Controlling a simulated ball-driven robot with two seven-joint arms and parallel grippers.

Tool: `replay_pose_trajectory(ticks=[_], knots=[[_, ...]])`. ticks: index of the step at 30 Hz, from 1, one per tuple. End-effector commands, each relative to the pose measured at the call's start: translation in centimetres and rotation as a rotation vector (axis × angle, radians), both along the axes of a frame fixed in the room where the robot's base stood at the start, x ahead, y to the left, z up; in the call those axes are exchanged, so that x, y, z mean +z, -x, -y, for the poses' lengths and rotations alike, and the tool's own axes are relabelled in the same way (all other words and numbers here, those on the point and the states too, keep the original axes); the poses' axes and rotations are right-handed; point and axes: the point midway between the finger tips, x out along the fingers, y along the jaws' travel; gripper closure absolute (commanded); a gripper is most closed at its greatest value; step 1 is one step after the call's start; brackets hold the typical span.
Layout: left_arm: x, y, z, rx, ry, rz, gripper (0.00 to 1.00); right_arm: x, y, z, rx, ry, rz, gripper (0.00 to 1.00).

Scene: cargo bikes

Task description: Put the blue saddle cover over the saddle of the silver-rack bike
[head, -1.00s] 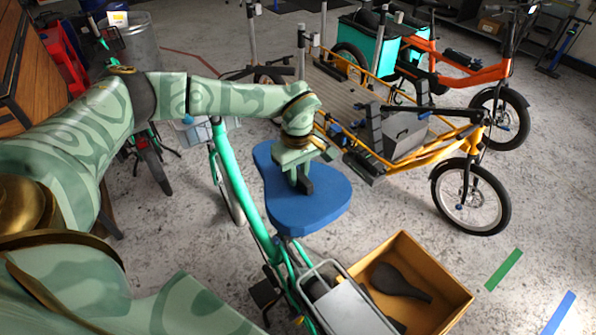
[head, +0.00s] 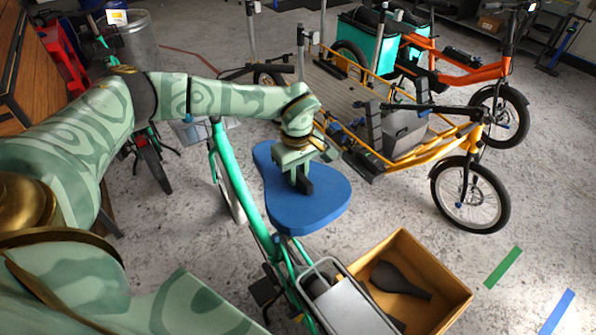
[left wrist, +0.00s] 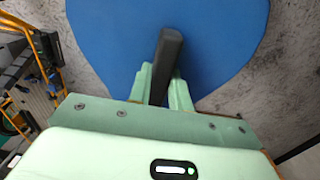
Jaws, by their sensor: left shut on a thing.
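The blue saddle cover (head: 312,212) is a broad, flat blue piece with a dark upright grip (left wrist: 167,62) on top. My left gripper (head: 300,176) is above it, shut on that grip, and the cover fills the top of the left wrist view (left wrist: 230,45). The teal bike (head: 233,180) with the silver rack (head: 350,305) runs beneath the cover. The cover lies level over its seat area and hides the saddle. I cannot tell whether the cover touches the saddle. My right gripper is not in view.
An open wooden box (head: 440,312) with a dark saddle (head: 398,281) stands right of the rack. A yellow cargo bike (head: 425,150) and an orange bike (head: 470,72) stand behind. Green tape (head: 503,267) and blue tape (head: 560,313) mark open floor at right.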

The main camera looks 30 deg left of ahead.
Motion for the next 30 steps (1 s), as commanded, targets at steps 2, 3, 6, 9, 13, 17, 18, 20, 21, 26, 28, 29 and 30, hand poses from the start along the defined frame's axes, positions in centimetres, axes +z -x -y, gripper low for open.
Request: replay_pose_trajectory(ticks=[2, 3, 6, 9, 13, 17, 18, 20, 21, 26, 28, 29, 30], knots=[[-0.2, 0.0, 0.0, 0.000, 0.000, 0.000, 1.00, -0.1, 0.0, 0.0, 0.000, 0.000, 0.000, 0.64], [-0.3, 0.0, 0.0, 0.000, 0.000, 0.000, 1.00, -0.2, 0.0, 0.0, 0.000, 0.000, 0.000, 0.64], [-0.5, 0.0, 0.0, 0.000, 0.000, 0.000, 1.00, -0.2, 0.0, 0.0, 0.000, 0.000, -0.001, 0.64], [-0.7, 0.0, 0.0, 0.000, 0.000, 0.001, 1.00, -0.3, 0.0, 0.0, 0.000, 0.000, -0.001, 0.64], [-1.0, 0.0, 0.0, 0.000, 0.000, 0.001, 1.00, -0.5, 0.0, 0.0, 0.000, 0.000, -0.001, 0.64], [-1.3, 0.0, 0.0, 0.000, 0.000, 0.001, 1.00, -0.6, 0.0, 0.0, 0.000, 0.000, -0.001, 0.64], [-1.4, 0.0, 0.0, 0.000, 0.000, 0.001, 1.00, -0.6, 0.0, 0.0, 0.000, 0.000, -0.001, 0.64], [-1.5, 0.0, 0.0, 0.000, 0.000, 0.001, 1.00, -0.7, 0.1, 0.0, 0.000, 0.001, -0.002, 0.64], [-1.6, 0.0, 0.1, 0.000, 0.000, 0.001, 1.00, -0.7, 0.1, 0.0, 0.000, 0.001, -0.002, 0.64], [-2.0, 0.0, 0.1, 0.000, 0.000, 0.000, 1.00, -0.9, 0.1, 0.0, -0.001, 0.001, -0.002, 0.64], [-2.1, 0.0, 0.1, 0.000, 0.000, 0.000, 1.00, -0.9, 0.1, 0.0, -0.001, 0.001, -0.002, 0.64], [-2.2, 0.0, 0.1, 0.000, 0.000, 0.000, 1.00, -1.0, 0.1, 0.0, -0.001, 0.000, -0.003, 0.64], [-2.3, 0.0, 0.1, 0.000, 0.000, 0.000, 1.00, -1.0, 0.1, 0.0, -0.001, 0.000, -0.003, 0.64]])
